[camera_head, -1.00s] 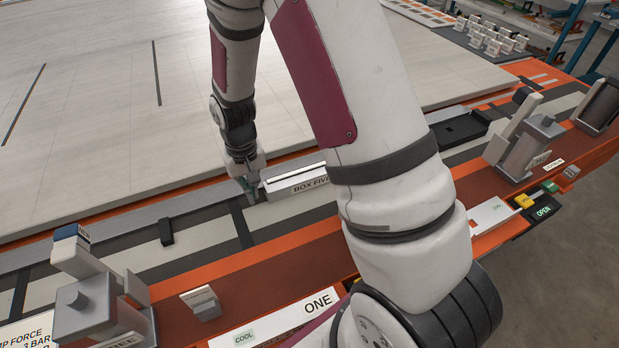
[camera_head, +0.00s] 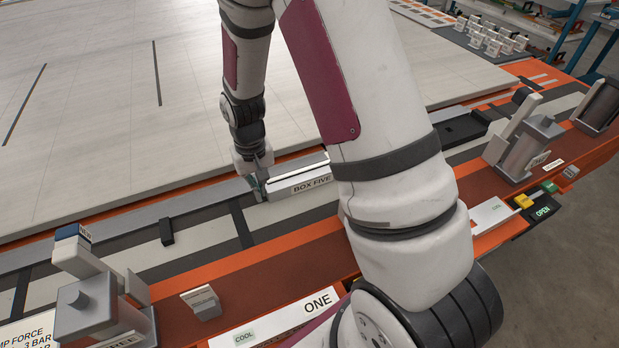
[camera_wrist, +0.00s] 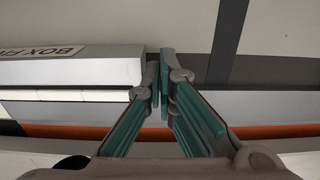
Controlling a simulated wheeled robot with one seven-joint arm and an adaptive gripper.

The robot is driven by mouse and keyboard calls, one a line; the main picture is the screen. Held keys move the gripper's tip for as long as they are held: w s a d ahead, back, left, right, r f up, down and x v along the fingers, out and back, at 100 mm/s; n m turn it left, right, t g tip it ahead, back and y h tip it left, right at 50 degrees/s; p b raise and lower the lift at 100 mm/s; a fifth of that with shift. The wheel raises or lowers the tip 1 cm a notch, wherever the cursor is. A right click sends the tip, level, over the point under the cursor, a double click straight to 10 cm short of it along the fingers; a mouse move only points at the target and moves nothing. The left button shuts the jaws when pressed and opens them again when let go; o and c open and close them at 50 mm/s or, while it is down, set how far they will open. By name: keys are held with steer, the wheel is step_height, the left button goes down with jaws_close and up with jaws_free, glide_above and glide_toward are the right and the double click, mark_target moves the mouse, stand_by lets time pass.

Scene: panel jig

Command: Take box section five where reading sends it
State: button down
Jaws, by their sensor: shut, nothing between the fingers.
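Box section five is a light grey bar with a label reading "BOX FIVE" (camera_head: 312,183). It lies along the rail at the near edge of the large pale panel, partly hidden behind my arm. In the wrist view the box section (camera_wrist: 70,72) is at the left, its label upside down and cut off by the frame. My gripper (camera_head: 262,194) is at the left end of the box section. In the wrist view the green-padded fingers (camera_wrist: 160,85) are together and empty, right beside that end. I cannot tell whether they touch it.
A sign "ONE" (camera_head: 318,302) and a "COOL" tag (camera_head: 244,337) are on the near orange beam. A green "OPEN" tag (camera_head: 543,211) is at the right. The pale panel (camera_head: 100,120) is clear.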

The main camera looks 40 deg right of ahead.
steer(key=shift+s+d+f, duration=0.1)
steer(key=shift+s+d, duration=0.05)
steer(key=shift+d, duration=0.4)
steer(key=shift+s+d, duration=0.15)
steer(key=shift+d, duration=0.35)
steer(key=shift+a, duration=0.2)
stand_by(0.3)
steer(key=shift+w+a, duration=0.3)
steer(key=shift+a, duration=0.5)
step_height(320, 180, up, 8)
steer(key=p, duration=0.4)
stand_by(0.8)
